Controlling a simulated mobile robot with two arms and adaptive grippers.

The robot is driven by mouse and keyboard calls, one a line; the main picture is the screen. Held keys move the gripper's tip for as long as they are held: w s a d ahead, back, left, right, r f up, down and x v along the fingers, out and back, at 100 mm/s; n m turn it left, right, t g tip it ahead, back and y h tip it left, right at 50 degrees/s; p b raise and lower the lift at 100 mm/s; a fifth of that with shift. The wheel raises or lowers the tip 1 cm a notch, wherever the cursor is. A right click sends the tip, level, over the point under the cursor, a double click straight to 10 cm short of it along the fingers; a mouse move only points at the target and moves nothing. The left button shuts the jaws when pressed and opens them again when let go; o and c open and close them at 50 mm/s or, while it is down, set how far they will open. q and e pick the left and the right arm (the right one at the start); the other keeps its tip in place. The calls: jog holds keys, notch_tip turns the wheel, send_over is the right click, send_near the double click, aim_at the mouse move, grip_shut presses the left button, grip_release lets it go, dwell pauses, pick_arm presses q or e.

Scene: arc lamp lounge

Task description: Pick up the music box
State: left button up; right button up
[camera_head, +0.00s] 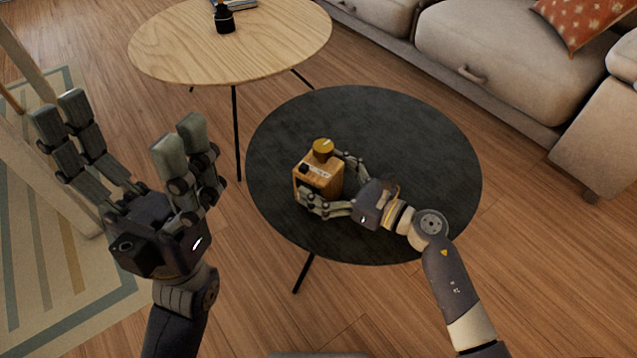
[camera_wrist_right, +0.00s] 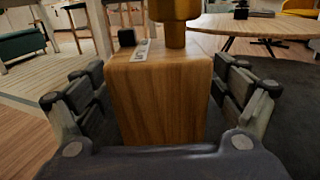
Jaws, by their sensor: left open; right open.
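The music box (camera_head: 318,178) is a small wooden box with a round gold piece and a small black knob on top. It stands upright on the round black table (camera_head: 400,130). My right gripper (camera_head: 334,180) is open at the box, with fingers on either side of it. In the right wrist view the wooden box (camera_wrist_right: 160,100) fills the space between the fingers; I cannot tell whether they touch it. My left gripper (camera_head: 132,150) is open and empty, raised to the left, away from the black table.
A round light wood table (camera_head: 170,45) stands behind, with a black object (camera_head: 225,22) on it. A beige sofa (camera_head: 490,50) with an orange patterned cushion (camera_head: 580,18) is at the back right. The black table's right part is clear. A striped rug (camera_head: 60,290) lies at left.

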jog(key=shift+w+a, duration=0.3)
jog(key=shift+a, duration=0.15)
jog(key=c, duration=1.5)
jog(key=shift+r, duration=0.1)
jog(key=shift+c, duration=0.2)
